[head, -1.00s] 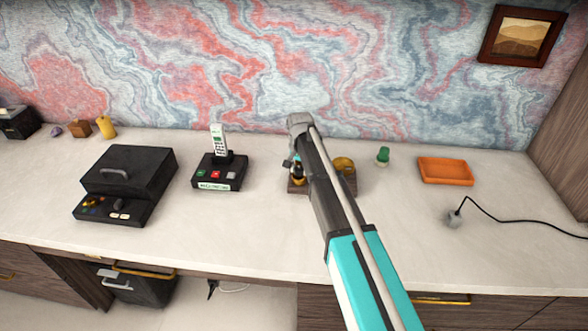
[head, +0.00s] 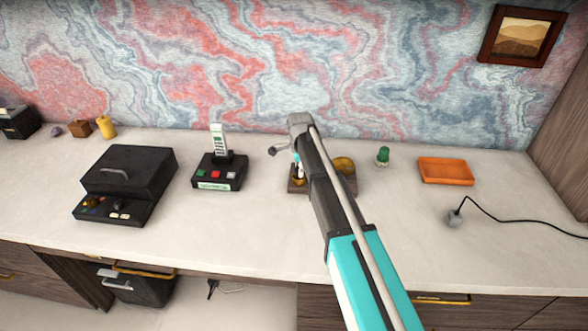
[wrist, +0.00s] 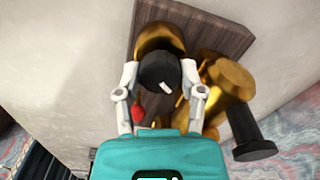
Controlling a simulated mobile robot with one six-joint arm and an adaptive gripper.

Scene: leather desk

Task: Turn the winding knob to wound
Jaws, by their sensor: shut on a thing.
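The black winding knob (wrist: 158,70) sits between the two pale fingers of my gripper (wrist: 160,78) in the wrist view. The fingers are shut on its sides. The knob belongs to a brass device (wrist: 231,78) on a dark wooden base (wrist: 215,32). A red piece (wrist: 138,113) shows beside the left finger. Any wound label is not readable.
A phone dock (head: 218,183) and a black box (head: 125,175) stand to the left. A green piece (head: 383,155), an orange tray (head: 446,171) and a plug with a cord (head: 455,218) lie to the right. The front desktop is clear.

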